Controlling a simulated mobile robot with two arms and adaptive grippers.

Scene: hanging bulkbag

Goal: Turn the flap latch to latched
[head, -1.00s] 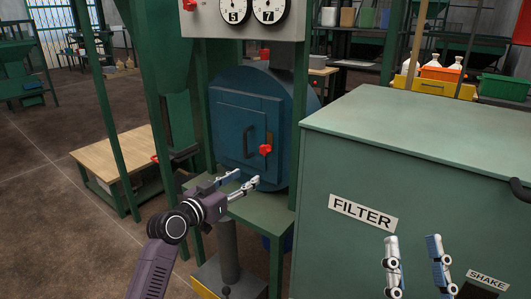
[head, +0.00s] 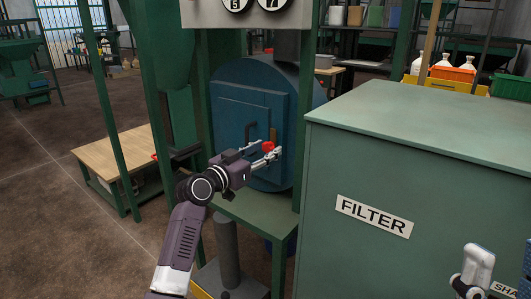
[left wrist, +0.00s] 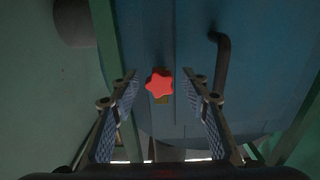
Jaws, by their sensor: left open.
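The flap latch has a red star-shaped knob (head: 268,147) on the blue door (head: 240,113) of a round blue housing. In the left wrist view the knob (left wrist: 159,84) sits in front of a small brass-coloured piece (left wrist: 162,99). My left gripper (head: 262,154) is open at the door. In the left wrist view its fingers (left wrist: 165,85) stand on either side of the knob, with a gap on both sides. In the head view a fingertip partly covers the knob.
A dark curved handle (left wrist: 222,62) is on the door right of the knob in the left wrist view. The green filter cabinet (head: 420,130) stands close on the right. Green posts (head: 201,95) flank the housing, and a green stand (head: 255,212) lies below it.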

